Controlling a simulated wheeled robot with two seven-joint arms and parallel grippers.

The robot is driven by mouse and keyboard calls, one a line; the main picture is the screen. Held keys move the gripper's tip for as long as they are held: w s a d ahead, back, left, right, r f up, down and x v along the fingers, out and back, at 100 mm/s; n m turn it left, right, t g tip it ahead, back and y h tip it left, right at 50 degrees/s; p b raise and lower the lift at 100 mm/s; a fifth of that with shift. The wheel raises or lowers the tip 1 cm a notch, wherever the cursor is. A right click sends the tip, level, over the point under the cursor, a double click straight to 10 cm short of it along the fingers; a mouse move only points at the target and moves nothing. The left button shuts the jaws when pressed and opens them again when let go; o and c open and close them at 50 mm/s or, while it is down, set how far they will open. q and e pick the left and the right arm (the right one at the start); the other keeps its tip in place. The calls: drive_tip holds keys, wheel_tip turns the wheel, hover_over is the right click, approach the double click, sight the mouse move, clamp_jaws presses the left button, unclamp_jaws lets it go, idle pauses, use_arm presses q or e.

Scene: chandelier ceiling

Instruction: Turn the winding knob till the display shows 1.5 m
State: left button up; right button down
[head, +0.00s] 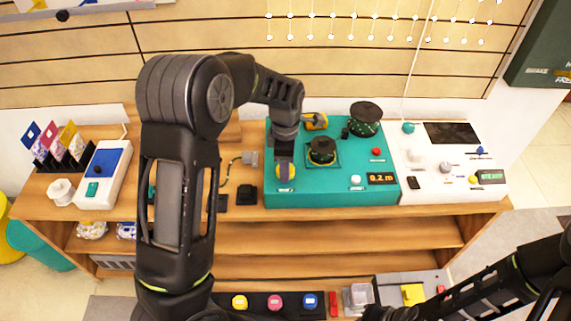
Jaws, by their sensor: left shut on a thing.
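The teal winding machine (335,193) sits on the wooden counter. Its small display (382,178) reads about 0.2 m in orange digits. My left gripper points down and is shut on this knob, which looks like the winding knob. A dark spool (322,150) stands mid-machine and a larger one (365,112) stands behind it. My right arm comes in low at the right; its gripper's fingers cannot be made out.
A white panel (430,190) with knobs and a green display stands to the right. A white device with a blue top (104,163) stands at the left. A red button (376,152) and a white button (355,181) are on the machine. Shelves below hold coloured buttons.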

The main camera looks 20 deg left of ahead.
use_arm(q)
drive_tip(key=m, duration=0.3)
drive_tip(key=shift+m, duration=0.4)
drive_tip(key=m, duration=0.3)
drive_tip(key=shift+m, duration=0.3)
drive_tip(key=m, duration=0.3)
drive_tip(key=shift+m, duration=0.3)
drive_tip(key=m, duration=1.1)
drive_tip(key=shift+m, duration=0.4)
drive_tip(key=m, duration=0.3)
drive_tip(key=shift+m, duration=2.2)
